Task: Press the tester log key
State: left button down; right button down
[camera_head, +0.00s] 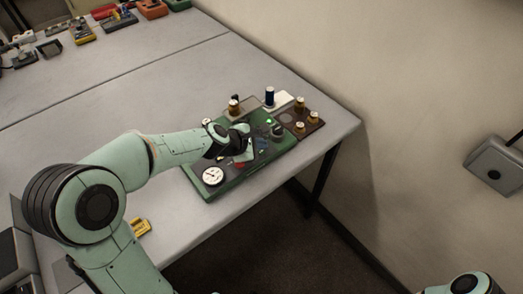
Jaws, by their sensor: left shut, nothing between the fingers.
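The tester (236,181) is a green panel lying near the right end of the grey table. It has a round white dial (212,176) at its front left corner, a lit green spot, a dark knob (277,130) and small blue and red parts. I cannot tell which part is the log key. My left gripper (246,150) is shut and empty, pointing down over the middle of the panel and hiding part of it. Whether its tips touch the panel is unclear. My right gripper is out of view.
Behind the tester, a brown tray (313,123) holds several brass-coloured cylinders. A dark blue cylinder (269,97) stands on a white block beside it. A yellow item (140,227) lies near the table's front edge. The table (120,110) is clear left of the tester.

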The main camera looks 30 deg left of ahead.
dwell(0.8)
pick_arm(q)
jog(key=shift+f+b, duration=0.35)
jog(key=shift+f, duration=0.1)
jog(key=shift+f, duration=0.35)
dwell(0.6)
jog(key=shift+r, duration=0.1)
jog(key=shift+r+p, duration=0.4)
jog(key=shift+r, duration=0.25)
